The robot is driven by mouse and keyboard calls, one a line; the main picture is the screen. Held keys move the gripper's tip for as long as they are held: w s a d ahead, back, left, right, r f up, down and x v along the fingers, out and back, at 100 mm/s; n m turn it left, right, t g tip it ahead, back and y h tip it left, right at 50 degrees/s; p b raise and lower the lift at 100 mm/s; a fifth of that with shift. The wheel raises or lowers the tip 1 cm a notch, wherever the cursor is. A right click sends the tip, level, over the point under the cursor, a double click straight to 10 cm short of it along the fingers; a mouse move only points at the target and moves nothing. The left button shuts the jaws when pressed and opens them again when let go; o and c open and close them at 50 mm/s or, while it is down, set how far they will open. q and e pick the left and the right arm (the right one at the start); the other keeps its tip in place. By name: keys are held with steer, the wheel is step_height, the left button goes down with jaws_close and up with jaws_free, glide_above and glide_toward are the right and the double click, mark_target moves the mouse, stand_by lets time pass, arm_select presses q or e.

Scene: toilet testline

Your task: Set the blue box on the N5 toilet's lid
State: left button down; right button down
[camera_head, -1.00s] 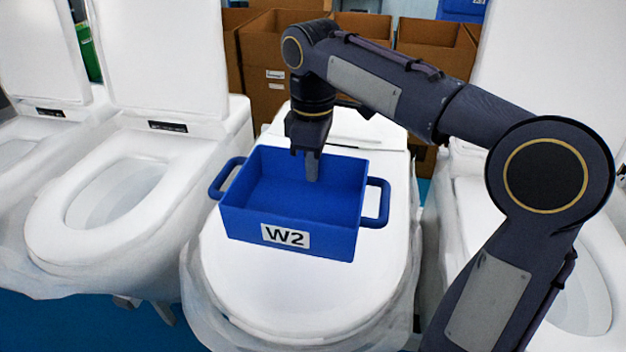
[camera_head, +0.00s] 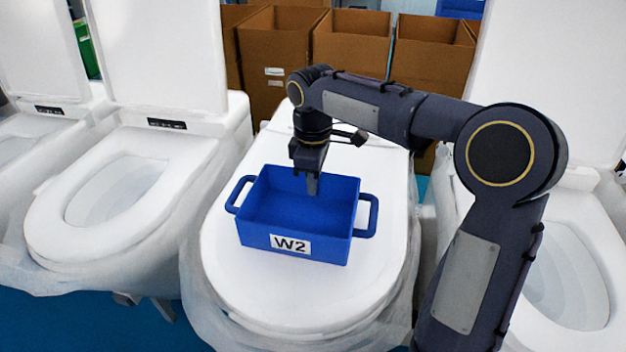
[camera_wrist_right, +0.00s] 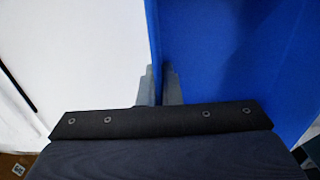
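The blue box (camera_head: 295,247) with a W2 label and two side handles is level over the closed white lid (camera_head: 310,300) of the middle toilet. It appears to rest on the lid, though its underside is hidden. My right gripper (camera_head: 312,185) points down at the box's far wall. In the right wrist view the box (camera_wrist_right: 235,60) shows, and the fingers of my right gripper (camera_wrist_right: 158,88) sit on either side of its wall, closed on it. No N5 mark is readable. My left gripper is not in view.
Toilets with raised lids stand on the left (camera_head: 120,185) and on the right (camera_head: 565,280), close to the middle one. Brown cardboard boxes (camera_head: 350,45) stand behind. The front part of the middle lid is clear.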

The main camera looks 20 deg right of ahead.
steer(key=shift+f, duration=0.15)
steer(key=c, duration=1.6)
jaws_free()
step_height(320, 180, up, 12)
steer(key=shift+r+p, duration=0.25)
steer(key=shift+p, duration=0.45)
